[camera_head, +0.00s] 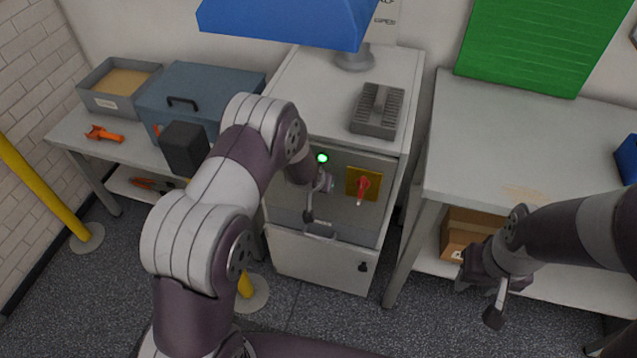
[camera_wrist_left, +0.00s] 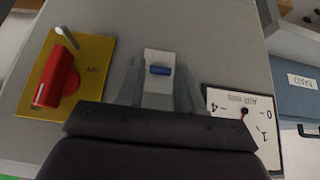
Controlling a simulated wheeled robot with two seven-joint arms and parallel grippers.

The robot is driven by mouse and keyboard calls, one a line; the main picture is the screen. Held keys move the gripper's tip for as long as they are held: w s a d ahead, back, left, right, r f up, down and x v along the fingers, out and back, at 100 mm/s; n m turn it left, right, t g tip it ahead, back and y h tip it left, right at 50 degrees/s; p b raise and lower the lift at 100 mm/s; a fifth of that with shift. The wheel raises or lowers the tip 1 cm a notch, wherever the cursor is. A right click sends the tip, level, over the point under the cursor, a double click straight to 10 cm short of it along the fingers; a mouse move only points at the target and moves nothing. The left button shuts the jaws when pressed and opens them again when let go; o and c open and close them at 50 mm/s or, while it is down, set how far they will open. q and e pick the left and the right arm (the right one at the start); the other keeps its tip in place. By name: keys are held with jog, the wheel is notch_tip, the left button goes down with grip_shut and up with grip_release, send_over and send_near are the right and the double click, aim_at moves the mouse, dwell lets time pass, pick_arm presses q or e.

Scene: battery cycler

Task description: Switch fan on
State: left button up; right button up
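A steel cabinet (camera_head: 337,240) stands in the middle, with a lit green lamp (camera_head: 322,157) on its front panel. A red rotary switch (camera_head: 363,187) sits on a yellow plate; it also shows at the left of the left wrist view (camera_wrist_left: 56,80). My left gripper (camera_head: 318,196) is close in front of the panel, left of the red switch. In the left wrist view its fingers look apart, either side of a white plate with a small blue switch (camera_wrist_left: 160,71); contact is unclear. My right gripper (camera_head: 496,300) hangs by the right bench, holding nothing visible; its finger gap is unclear.
A white dial label (camera_wrist_left: 243,112) lies right of the blue switch. A grey rack (camera_head: 378,111) stands on the cabinet, under a blue hood (camera_head: 290,20). Benches flank it, the left carrying a blue-grey box (camera_head: 210,92). A cardboard box (camera_head: 468,232) sits under the right bench.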

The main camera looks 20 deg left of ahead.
pick_arm(q)
jog(key=o, duration=0.4)
jog(key=shift+c, duration=0.2)
jog(key=v, duration=1.2)
jog(key=shift+r, duration=0.25)
jog(key=shift+s, duration=0.15)
jog(key=s+a+r+g, duration=0.1)
jog(key=s+r+g, duration=0.1)
jog(key=s, duration=0.7)
jog(key=s+a+r+g, duration=0.1)
jog(key=s+r+g, duration=0.2)
jog(key=s, duration=0.7)
jog(key=shift+s+r, duration=0.35)
jog(key=shift+r, duration=0.15)
